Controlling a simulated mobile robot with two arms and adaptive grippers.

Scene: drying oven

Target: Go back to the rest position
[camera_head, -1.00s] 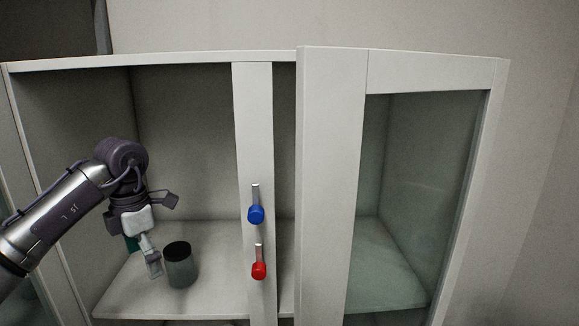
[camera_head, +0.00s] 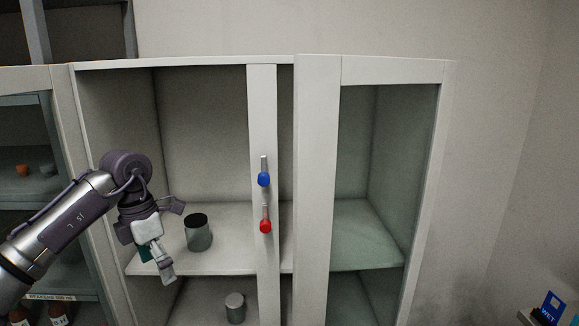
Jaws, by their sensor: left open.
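My left gripper (camera_head: 155,272) is at the left in the head view, fingers pointing down, in front of the open cabinet (camera_head: 205,120). It is open and holds nothing I can see; one finger is partly hidden. A grey-green jar with a black lid (camera_head: 198,235) stands upright on the cabinet's shelf (camera_head: 235,262), to the right of the gripper and apart from it in the picture. My right gripper is not in view.
A blue knob (camera_head: 263,179) and a red knob (camera_head: 265,226) sit on the cabinet's middle post. A glass door (camera_head: 318,180) stands at the right. A grey container (camera_head: 235,307) stands on the lower shelf. Brown bottles (camera_head: 58,314) are at the lower left.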

